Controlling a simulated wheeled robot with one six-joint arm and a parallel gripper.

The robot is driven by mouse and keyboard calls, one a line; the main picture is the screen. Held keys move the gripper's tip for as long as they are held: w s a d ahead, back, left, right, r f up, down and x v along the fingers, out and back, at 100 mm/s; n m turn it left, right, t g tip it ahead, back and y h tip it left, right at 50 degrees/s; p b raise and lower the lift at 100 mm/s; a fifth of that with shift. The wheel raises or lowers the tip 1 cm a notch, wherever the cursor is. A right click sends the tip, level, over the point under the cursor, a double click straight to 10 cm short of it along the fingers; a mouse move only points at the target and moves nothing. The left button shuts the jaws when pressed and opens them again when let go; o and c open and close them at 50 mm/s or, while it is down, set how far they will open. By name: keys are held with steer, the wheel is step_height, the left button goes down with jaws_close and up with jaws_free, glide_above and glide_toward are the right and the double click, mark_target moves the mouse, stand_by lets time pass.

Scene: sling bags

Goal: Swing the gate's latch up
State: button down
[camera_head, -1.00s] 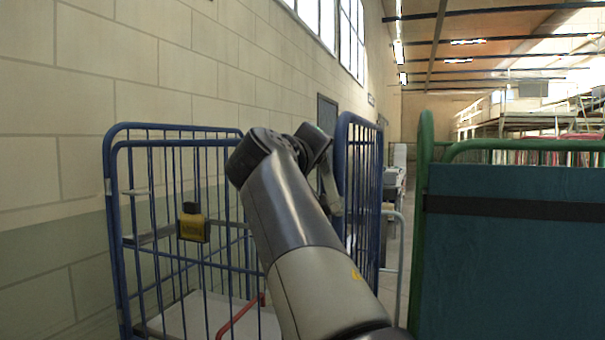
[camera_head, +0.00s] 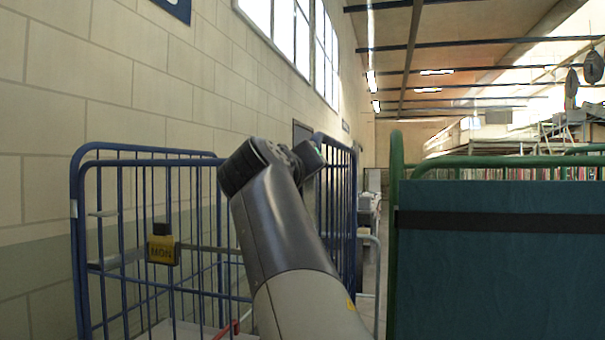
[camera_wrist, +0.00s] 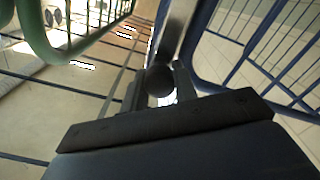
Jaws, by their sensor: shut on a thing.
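In the wrist view the fingers of my gripper (camera_wrist: 158,86) close around a dark round knob (camera_wrist: 159,77). A grey metal bar (camera_wrist: 178,28), apparently the latch, runs up from beside the knob, next to a blue tube frame. In the head view my arm covers the fingers, the knob and the latch. The blue barred gate panel (camera_head: 338,195) stands upright just right of my wrist. The exact angle of the latch cannot be told.
A green-framed cage with a teal panel (camera_head: 490,275) stands close on the right. A narrow aisle lies between.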

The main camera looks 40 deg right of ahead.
steer(key=shift+f, duration=0.1)
steer(key=c, duration=1.1)
jaws_free()
steer(key=b+v, duration=0.2)
steer(key=v, duration=0.8)
steer(key=shift+s+a, duration=0.25)
steer(key=shift+s, duration=0.1)
steer(key=p+x, duration=0.2)
steer(key=x, duration=0.9)
steer(key=shift+a, duration=0.1)
steer(key=shift+a, duration=0.1)
